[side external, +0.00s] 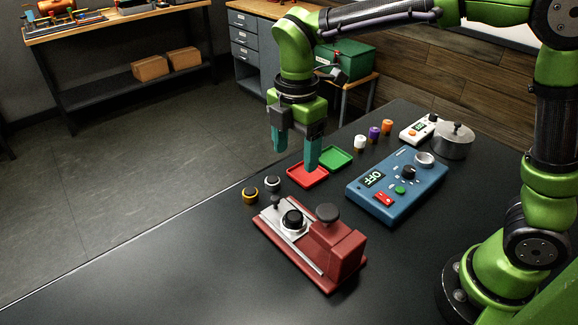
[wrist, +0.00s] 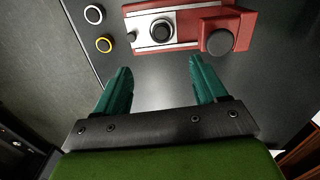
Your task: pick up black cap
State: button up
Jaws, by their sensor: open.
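A black round cap (side external: 293,219) sits on the silver plate of the red device (side external: 336,257); in the wrist view the cap (wrist: 162,30) is at the top centre. A larger dark round knob (side external: 328,212) stands on the red block beside it. A small dark knob (side external: 275,202) is at the plate's far end. My gripper (side external: 296,160) has teal fingers pointing down, open and empty, above the table behind the device. In the wrist view my gripper (wrist: 160,64) has its fingers apart, below the cap in the picture, with bare table between them.
Two dark round pieces, one yellow-rimmed (side external: 250,195) and one silver-rimmed (side external: 272,183), lie left of the device. A red tray (side external: 307,176) and a green tray (side external: 336,159) lie near my fingers. A blue box (side external: 398,185) stands right. The front left table is clear.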

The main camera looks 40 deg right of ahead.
aim_at(295, 215)
notch_tip(295, 215, down, 16)
jog(key=shift+s+f, duration=0.1)
jog(key=shift+f, duration=0.15)
jog(key=c, duration=1.2)
jog(key=shift+r, duration=0.1)
